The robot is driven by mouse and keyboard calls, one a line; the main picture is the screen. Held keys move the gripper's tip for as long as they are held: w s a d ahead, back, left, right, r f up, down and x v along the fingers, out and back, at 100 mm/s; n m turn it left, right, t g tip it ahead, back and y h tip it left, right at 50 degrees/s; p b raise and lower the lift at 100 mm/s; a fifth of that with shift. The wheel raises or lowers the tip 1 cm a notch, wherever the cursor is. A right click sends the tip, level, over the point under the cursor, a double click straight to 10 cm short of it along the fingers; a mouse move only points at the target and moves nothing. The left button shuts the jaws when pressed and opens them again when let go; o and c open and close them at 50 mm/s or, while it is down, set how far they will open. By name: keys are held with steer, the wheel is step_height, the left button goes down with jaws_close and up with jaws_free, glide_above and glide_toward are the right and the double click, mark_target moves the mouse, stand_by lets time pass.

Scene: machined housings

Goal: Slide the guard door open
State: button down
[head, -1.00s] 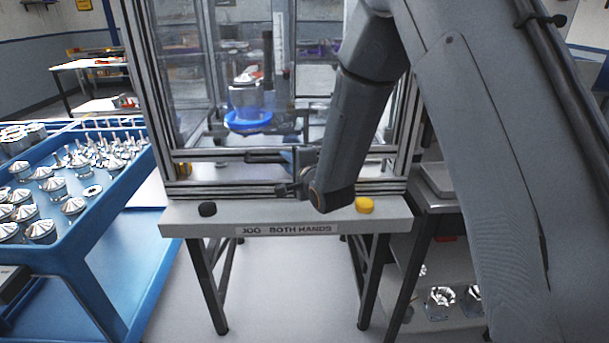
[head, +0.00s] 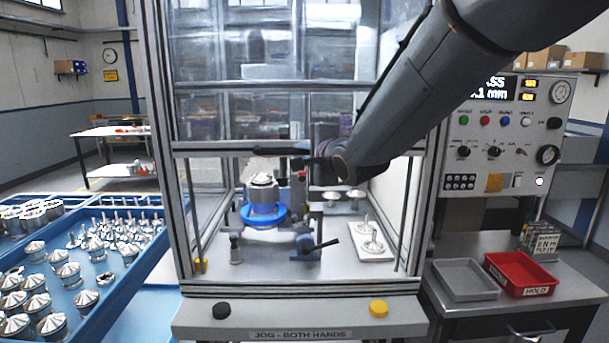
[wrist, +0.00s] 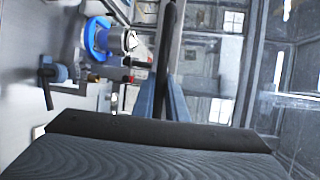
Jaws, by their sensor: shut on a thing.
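The guard door (head: 215,87) is a clear panel in a metal frame on the front of the machine enclosure. Its lower rail stands well above the enclosure sill, leaving a wide opening beneath. A dark bar handle (head: 272,151) runs along the lower rail. My gripper (head: 312,163) is at the right part of this handle and is shut on it. In the wrist view the handle (wrist: 167,45) is a black bar passing between the fingers of my gripper (wrist: 165,100). The exact finger contact is partly hidden by my arm in the head view.
Inside stand a blue-ringed fixture with a metal part (head: 262,205), a lever clamp (head: 312,246) and a white plate with pins (head: 372,245). A blue parts cart (head: 130,285) is left, a control panel (head: 500,135) right.

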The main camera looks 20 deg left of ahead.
step_height(320, 180, up, 5)
steer(key=shift+r+p, duration=0.2)
steer(key=shift+p, duration=0.6)
steer(key=c, duration=1.8)
jaws_free()
steer(key=shift+s, duration=0.1)
steer(key=shift+o, duration=0.2)
steer(key=shift+s+d, duration=0.1)
steer(key=shift+d, duration=0.1)
steer(key=b+v, duration=0.3)
steer(key=v, duration=0.4)
steer(key=shift+s+d, duration=0.1)
